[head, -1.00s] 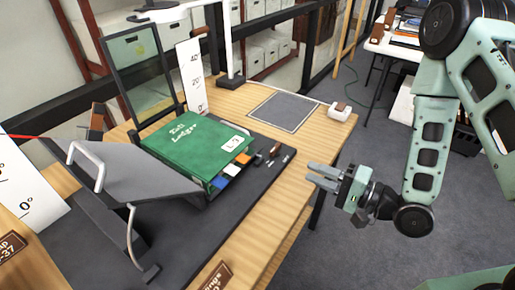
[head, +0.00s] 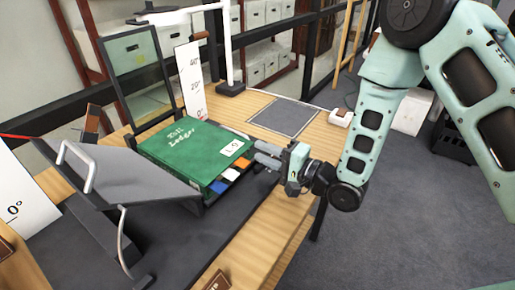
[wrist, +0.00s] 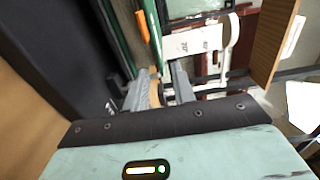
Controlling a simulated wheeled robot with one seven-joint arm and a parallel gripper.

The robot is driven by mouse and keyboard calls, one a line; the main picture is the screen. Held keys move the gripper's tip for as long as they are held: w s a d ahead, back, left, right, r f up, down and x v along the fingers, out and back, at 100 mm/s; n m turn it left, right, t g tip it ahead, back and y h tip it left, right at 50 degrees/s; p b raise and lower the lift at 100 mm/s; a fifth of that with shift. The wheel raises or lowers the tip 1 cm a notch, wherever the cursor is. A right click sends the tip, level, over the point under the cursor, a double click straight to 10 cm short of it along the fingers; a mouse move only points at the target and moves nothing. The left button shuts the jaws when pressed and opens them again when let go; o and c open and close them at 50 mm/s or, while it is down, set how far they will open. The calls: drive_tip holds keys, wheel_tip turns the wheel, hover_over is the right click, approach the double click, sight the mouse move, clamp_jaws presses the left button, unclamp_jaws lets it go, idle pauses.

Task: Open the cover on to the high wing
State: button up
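The green ledger (head: 190,150) lies on the dark cradle with its cover closed. It has a white label and blue, white and orange tabs (head: 232,172) on its near edge. The raised grey wing (head: 140,175), with a white handle, tilts up to the left of the ledger. My gripper (head: 262,155) is beside the ledger's right near corner, its two fingers a little apart, with nothing seen held. In the wrist view the fingers (wrist: 157,92) point toward a green edge and an orange tab (wrist: 142,27). Contact with the ledger cannot be told.
A white angle scale (head: 190,80) and a dark framed panel (head: 140,72) stand behind the ledger. A white lamp post (head: 227,50) stands at the back. A grey mat (head: 285,116) and a small white block (head: 341,117) lie on the table to the right.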

drive_tip(key=shift+x, duration=1.25)
clamp_jaws()
idle(0.5)
